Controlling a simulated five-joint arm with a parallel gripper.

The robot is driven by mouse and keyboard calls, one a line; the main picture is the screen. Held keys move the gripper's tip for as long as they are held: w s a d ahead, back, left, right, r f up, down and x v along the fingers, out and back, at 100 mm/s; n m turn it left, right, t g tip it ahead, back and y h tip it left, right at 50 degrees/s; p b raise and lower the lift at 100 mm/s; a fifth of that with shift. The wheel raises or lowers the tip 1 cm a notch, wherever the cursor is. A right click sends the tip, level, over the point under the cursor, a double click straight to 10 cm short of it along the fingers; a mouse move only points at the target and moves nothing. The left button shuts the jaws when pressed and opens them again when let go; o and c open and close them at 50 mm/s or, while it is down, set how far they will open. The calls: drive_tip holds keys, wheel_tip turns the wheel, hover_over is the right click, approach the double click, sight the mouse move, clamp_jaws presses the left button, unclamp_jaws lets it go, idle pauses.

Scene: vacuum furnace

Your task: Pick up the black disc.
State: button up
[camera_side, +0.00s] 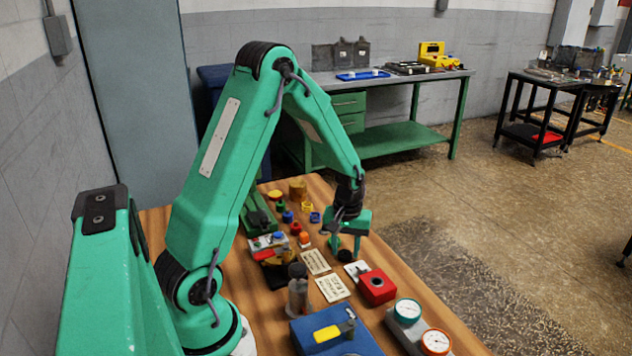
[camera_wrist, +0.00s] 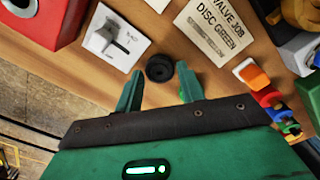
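The black disc (camera_wrist: 160,69) lies on the wooden bench, round with a dark hollow or recess in its middle. In the wrist view it shows between the tips of my gripper's two green fingers (camera_wrist: 160,84), with a gap on each side. In the side view my gripper (camera_side: 346,246) points down over the disc (camera_side: 344,257), which is partly hidden and low under the fingers. My gripper is open and empty. The exact height of the fingertips above the bench is hard to tell.
A red block (camera_side: 377,287) and a white card with a grey part (camera_wrist: 115,40) lie close by. A printed card (camera_wrist: 215,30) lies on the other side. Small coloured parts (camera_wrist: 268,98) stand nearby. Two gauges (camera_side: 408,311) and a blue box (camera_side: 336,333) are at the front.

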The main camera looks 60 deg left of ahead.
sight(346, 253)
drive_tip(key=shift+f, duration=0.4)
drive_tip(key=c, duration=0.6)
drive_tip(key=shift+r, duration=0.2)
drive_tip(key=shift+r, duration=0.85)
wheel_tip(346, 253, up, 2)
drive_tip(key=shift+r, duration=0.2)
drive_tip(key=d+r, duration=0.2)
drive_tip(key=d, duration=0.2)
drive_tip(key=s+d+r, duration=0.1)
drive_tip(key=d+r, duration=0.1)
drive_tip(key=d, duration=0.1)
drive_tip(key=s+d+r, duration=0.1)
drive_tip(key=d+r, duration=0.1)
drive_tip(key=d, duration=0.2)
drive_tip(key=shift+d+r, duration=0.3)
drive_tip(key=shift+a, duration=0.2)
